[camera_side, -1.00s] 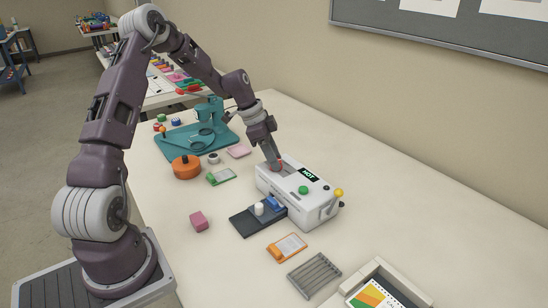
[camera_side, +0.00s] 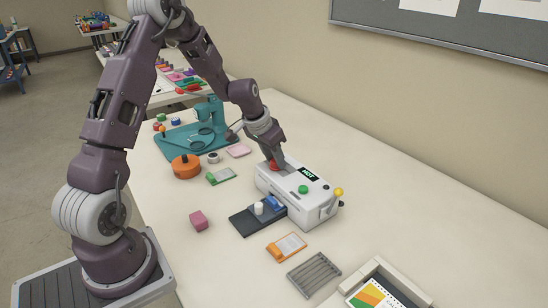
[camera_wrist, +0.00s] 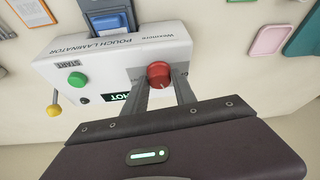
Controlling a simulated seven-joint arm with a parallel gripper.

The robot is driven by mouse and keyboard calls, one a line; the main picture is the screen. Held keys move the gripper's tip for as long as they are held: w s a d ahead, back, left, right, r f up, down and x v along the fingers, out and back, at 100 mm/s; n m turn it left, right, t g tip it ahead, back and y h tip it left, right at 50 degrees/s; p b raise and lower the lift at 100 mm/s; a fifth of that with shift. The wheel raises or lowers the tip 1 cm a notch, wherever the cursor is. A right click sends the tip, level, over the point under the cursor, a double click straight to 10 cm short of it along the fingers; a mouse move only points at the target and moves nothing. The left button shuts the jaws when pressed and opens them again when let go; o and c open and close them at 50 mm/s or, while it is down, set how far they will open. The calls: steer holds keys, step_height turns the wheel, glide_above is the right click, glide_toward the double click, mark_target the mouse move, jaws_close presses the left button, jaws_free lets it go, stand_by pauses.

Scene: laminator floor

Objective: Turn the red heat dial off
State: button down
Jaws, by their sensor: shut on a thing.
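The red heat dial (camera_wrist: 158,74) sits on top of the white pouch laminator (camera_wrist: 110,62). In the wrist view my gripper (camera_wrist: 160,84) has its two fingers on either side of the dial, shut on it. In the side view the dial (camera_side: 274,165) shows at the far left end of the laminator (camera_side: 285,190), partly covered by my gripper (camera_side: 276,163). A lit "HOT" sign (camera_side: 308,174) is on the laminator top, beside the dial. The dial's pointer setting is too small to read.
The green start button (camera_side: 304,189) and the yellow-knobbed lever (camera_side: 338,192) are on the laminator's near end. A dark tray (camera_side: 240,224) with a white knob adjoins its front.

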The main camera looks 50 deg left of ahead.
steer(key=n, duration=0.2)
steer(key=n+y, duration=0.1)
steer(key=n, duration=0.1)
steer(key=shift+d+g+y, duration=0.15)
steer(key=shift+g+y, duration=0.15)
steer(key=shift+w+n+g+y, duration=0.1)
steer(key=shift+n+g+y, duration=0.3)
steer(key=shift+n, duration=1.2)
steer(key=c, duration=1)
jaws_free()
steer(key=shift+c, duration=0.2)
